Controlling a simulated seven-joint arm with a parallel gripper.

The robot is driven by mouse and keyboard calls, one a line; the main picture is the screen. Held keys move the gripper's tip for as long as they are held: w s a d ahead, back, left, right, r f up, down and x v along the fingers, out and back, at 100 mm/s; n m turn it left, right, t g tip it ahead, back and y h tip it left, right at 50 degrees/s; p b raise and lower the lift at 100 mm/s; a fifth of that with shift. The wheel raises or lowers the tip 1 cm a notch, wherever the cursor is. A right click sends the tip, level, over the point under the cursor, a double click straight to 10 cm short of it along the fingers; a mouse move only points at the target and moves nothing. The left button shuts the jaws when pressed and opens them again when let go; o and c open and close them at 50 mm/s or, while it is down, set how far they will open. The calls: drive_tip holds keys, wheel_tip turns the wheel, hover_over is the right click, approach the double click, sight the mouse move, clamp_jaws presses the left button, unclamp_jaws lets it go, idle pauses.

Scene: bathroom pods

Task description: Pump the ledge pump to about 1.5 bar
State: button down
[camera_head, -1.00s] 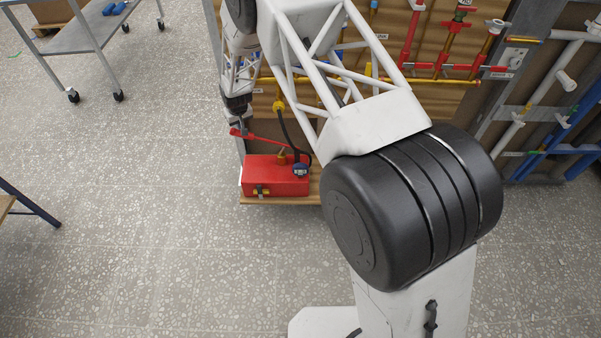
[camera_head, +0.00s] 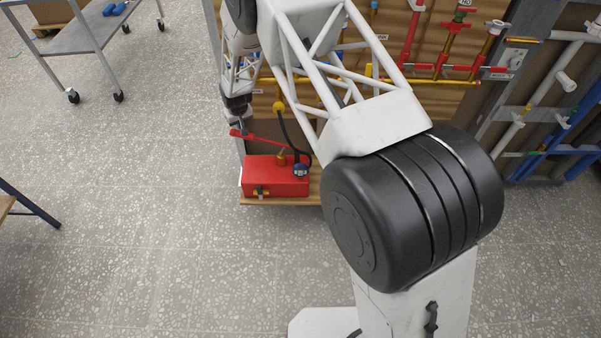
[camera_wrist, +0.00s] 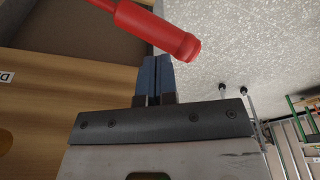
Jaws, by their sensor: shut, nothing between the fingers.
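The red ledge pump (camera_head: 262,180) sits on the wooden ledge (camera_head: 250,201) at the foot of the panel in the head view. Its red lever (camera_head: 262,138) slopes gently, with the grip end at the left. A dark blue gauge (camera_head: 300,170) is on the pump; its reading is too small to tell. My gripper (camera_head: 237,124) is at the grip end of the lever. In the wrist view the shut blue fingertips (camera_wrist: 157,62) are empty, close beside the red lever grip (camera_wrist: 157,30). I cannot tell whether they touch it.
The wooden panel (camera_head: 400,55) with red and yellow pipes stands behind the pump. A black hose (camera_head: 291,135) runs from the yellow fitting down to the pump. A grey trolley (camera_head: 85,35) is at the upper left.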

drive_tip(key=shift+f, duration=0.15)
drive_tip(key=shift+f, duration=3.55)
drive_tip(key=shift+r, duration=3.7)
drive_tip(key=shift+r, duration=0.1)
